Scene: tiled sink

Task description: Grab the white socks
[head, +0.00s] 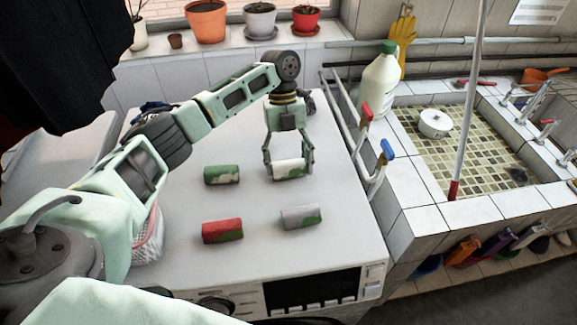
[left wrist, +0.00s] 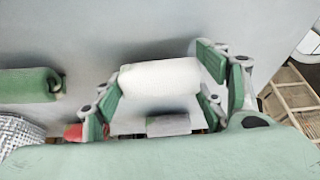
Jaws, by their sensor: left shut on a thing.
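The white socks (head: 288,168) are a rolled white bundle with some green at the lower edge in the head view, on or just above the white machine top. My left gripper (head: 288,170) is over them with a finger at each end, shut on them. In the left wrist view the white roll (left wrist: 160,77) lies between the fingers of the left gripper (left wrist: 160,90). My right gripper is not in view.
A green roll (head: 221,174), a red roll (head: 222,231) and a grey roll (head: 300,216) lie nearby on the machine top (head: 262,258). A bottle (head: 380,80) and a tiled sink (head: 440,215) stand to the right. Potted plants (head: 206,22) line the sill.

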